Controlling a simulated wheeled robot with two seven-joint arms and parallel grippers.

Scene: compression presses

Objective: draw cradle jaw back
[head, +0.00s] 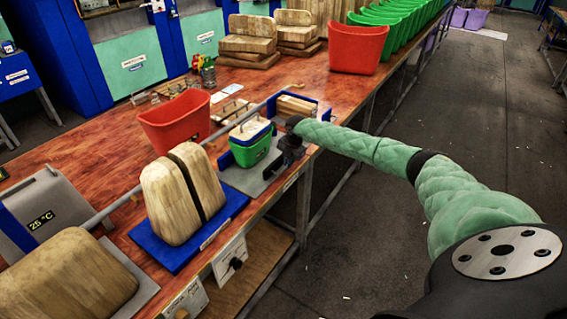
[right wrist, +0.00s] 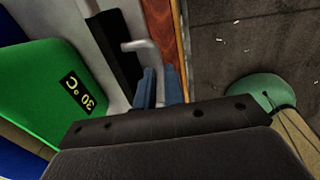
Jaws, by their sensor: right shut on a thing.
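The cradle has a grey base plate (head: 240,178) at the bench's front edge, with blue upright parts. A green block (head: 251,152) with a blue and wooden top stands in it. In the right wrist view the green block (right wrist: 45,95) shows a "30 °C" label. My right gripper (head: 290,140) is beside the block's right side, at the bench edge. In the right wrist view its blue fingers (right wrist: 160,88) are shut on a grey bent handle (right wrist: 148,50). The handle's grip point is partly hidden. I cannot see my left gripper.
A red bin (head: 176,122) stands behind the cradle. Two wooden blocks on a blue base (head: 190,250) stand in front left. A long grey rod (head: 120,200) runs along the bench. The floor (head: 440,140) at right is clear.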

